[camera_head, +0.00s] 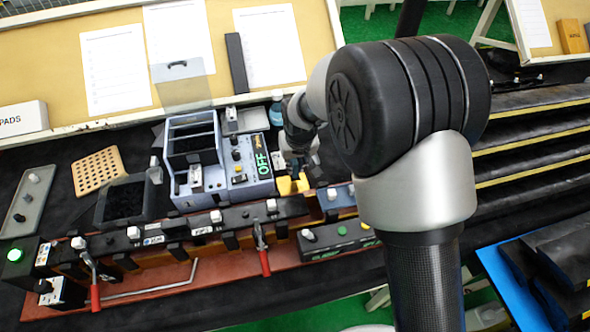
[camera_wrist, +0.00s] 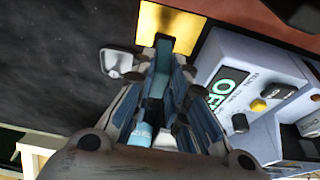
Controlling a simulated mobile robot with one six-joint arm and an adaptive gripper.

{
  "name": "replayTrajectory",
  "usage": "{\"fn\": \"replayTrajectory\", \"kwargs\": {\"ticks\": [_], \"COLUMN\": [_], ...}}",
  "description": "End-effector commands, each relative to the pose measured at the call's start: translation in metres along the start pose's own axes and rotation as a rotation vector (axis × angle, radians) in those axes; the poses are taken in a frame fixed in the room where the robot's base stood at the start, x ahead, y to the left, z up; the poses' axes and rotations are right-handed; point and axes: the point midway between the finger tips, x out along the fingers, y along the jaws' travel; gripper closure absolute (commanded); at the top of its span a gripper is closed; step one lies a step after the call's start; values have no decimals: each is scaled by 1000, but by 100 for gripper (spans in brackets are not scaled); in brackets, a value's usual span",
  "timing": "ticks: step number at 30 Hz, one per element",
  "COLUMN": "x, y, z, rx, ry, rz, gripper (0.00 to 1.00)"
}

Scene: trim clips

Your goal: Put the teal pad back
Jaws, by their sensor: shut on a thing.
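My gripper (camera_wrist: 163,72) is shut on a narrow teal piece, the teal pad (camera_wrist: 162,56), which shows as a strip between the fingertips. Most of the pad is hidden by the fingers. A yellow block (camera_wrist: 168,24) lies just beyond the fingertips; I cannot tell whether the pad touches it. In the head view the yellow block (camera_head: 284,186) is below my gripper (camera_head: 297,172), right of the grey device with the green OFF display (camera_head: 262,163). The pad cannot be made out in the head view.
The grey device (camera_wrist: 255,85) stands close on the right in the wrist view, with a white-topped part (camera_wrist: 121,63) on the left. A rail with red-handled clamps (camera_head: 265,262) runs in front. A bottle (camera_head: 277,112) stands behind. Dark cloth (camera_wrist: 60,60) lies clear at left.

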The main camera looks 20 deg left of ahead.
Motion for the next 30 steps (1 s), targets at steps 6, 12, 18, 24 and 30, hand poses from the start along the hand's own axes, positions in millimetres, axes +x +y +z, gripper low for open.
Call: {"fn": "replayTrajectory", "kwargs": {"ticks": [6, 12, 18, 24, 30], "x": [32, 31, 34, 34, 34], "y": [0, 0, 0, 0, 0], "z": [11, 10, 11, 11, 11], "rx": [0, 0, 0, 0, 0], "ry": [-3, -1, -1, -1, -1], "rz": [0, 0, 0, 0, 0], "gripper": [100, 100, 84, 71, 65]}}
